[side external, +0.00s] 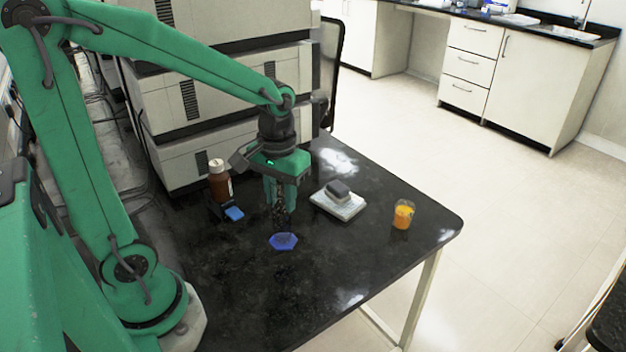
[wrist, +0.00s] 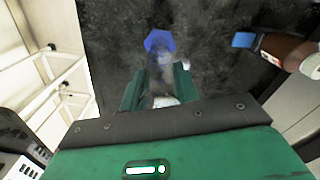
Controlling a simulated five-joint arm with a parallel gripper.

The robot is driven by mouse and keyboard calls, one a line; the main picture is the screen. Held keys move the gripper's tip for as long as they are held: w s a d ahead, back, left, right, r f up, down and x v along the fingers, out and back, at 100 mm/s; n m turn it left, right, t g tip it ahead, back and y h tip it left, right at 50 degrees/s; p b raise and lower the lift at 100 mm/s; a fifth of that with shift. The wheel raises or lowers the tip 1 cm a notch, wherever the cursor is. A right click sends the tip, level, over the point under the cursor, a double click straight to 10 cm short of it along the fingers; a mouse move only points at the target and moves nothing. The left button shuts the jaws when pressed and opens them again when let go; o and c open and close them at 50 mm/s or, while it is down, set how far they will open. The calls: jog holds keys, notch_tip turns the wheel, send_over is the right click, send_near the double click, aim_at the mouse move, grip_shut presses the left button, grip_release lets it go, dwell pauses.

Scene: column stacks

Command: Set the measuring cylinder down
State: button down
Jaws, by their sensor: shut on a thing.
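The measuring cylinder is clear, with a blue hexagonal base (side external: 283,241) low over the black tabletop in the side view. Its clear body is hard to see against the dark surface. My gripper (side external: 281,200) points down above the base and is shut on the clear body. In the wrist view the blue base (wrist: 159,40) shows beyond my gripper's fingers (wrist: 159,82), with the blurred clear body between them. I cannot tell whether the base touches the table.
A brown bottle (side external: 220,183) with a white cap stands left, near a small blue item (side external: 234,214). A white balance (side external: 338,206) bearing a grey object (side external: 338,188) and an orange-filled beaker (side external: 403,214) stand right. Stacked instruments (side external: 190,100) rise behind. The front tabletop (side external: 300,295) is clear.

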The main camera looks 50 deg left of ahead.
aim_at(281, 208)
jog(key=shift+w+a+f, duration=0.3)
jog(key=shift+a+f, duration=0.05)
jog(key=shift+a, duration=0.2)
jog(key=shift+w+a+f, duration=0.25)
jog(key=shift+a+f, duration=0.1)
jog(key=shift+a, duration=0.2)
jog(key=shift+f, duration=0.1)
jog(key=shift+f, duration=2)
jog(key=c, duration=1)
grip_release()
jog(key=shift+c, duration=0.2)
